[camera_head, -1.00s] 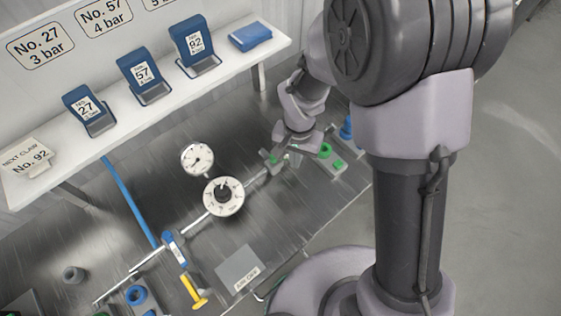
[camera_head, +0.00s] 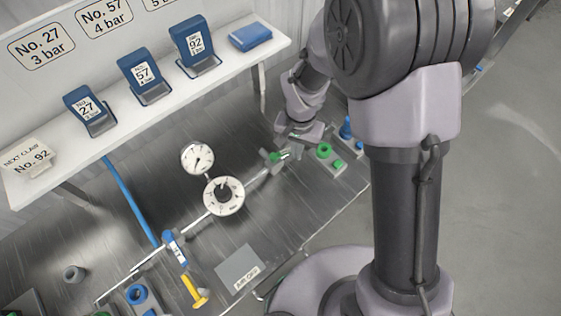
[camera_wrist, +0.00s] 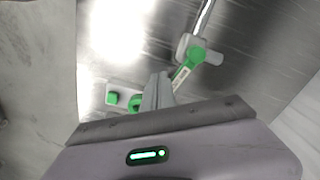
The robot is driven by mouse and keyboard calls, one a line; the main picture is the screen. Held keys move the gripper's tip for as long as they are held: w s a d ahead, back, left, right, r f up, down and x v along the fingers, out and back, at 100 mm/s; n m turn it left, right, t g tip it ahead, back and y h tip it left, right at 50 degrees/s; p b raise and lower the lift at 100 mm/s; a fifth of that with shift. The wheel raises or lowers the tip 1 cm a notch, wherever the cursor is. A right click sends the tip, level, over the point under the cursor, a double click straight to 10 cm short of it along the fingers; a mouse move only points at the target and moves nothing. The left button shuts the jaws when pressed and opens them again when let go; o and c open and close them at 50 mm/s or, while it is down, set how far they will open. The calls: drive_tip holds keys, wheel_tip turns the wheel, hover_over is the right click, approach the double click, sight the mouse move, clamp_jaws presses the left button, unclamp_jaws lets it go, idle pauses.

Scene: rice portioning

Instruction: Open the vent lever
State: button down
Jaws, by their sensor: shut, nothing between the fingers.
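A lever with a green handle (camera_wrist: 188,66) sits on a grey valve body at the end of the metal pipe; I take it to be the vent lever. Its handle slants down toward my gripper in the wrist view. It also shows as a small green piece in the head view (camera_head: 278,156), just left of my gripper (camera_head: 290,150). My gripper's fingers (camera_wrist: 157,82) are shut and empty, close to the handle's lower end; I cannot tell whether they touch it. My arm hides part of this area in the head view.
A panel with green buttons (camera_head: 337,164) and a blue knob (camera_head: 346,128) lie to the right of my gripper. A round dial (camera_head: 223,195) and gauge (camera_head: 197,158) stand left along the pipe. A yellow handle (camera_head: 194,291) is further left. A shelf (camera_head: 150,122) holds blue cards behind.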

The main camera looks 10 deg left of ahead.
drive_tip(key=shift+w+a, duration=0.25)
drive_tip(key=shift+w, duration=0.55)
wheel_tip(320, 180, up, 7)
drive_tip(key=d+p, duration=0.1)
drive_tip(key=p, duration=0.3)
drive_tip(key=shift+s+p, duration=0.4)
drive_tip(key=shift+s, duration=0.05)
